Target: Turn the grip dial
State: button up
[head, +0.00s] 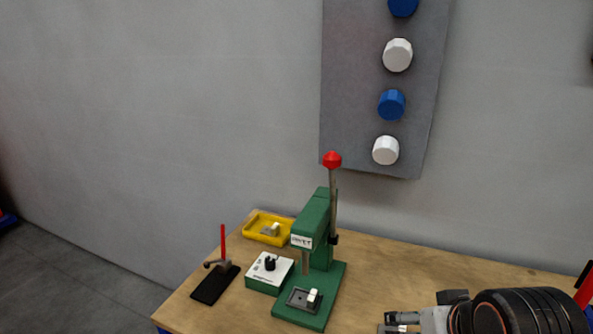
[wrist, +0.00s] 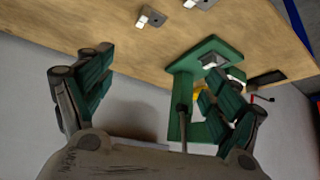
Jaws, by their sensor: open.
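The dial is a black knob (head: 270,264) on a small box (head: 262,283) with a white top and green sides, left of the green press on the bench. My gripper (head: 396,322) shows at the lower right in the head view, right of the press and apart from the dial. In the wrist view my gripper (wrist: 157,72) is open with nothing between its fingers. The green press (wrist: 218,50) appears there upside down, partly behind the right finger. I cannot clearly make out the knob in the wrist view.
The green press (head: 318,258) has a red-topped lever (head: 332,160). A yellow tray (head: 259,238) lies behind the dial box, and a black plate (head: 208,291) with a red rod stands left. A grey wall panel (head: 350,90) carries white and blue knobs.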

aim_at(269, 262)
jog(key=j, duration=0.8)
jog(key=i+j, duration=0.15)
jog(key=j, duration=0.7)
jog(key=i, duration=0.45)
jog(key=l+z, duration=0.05)
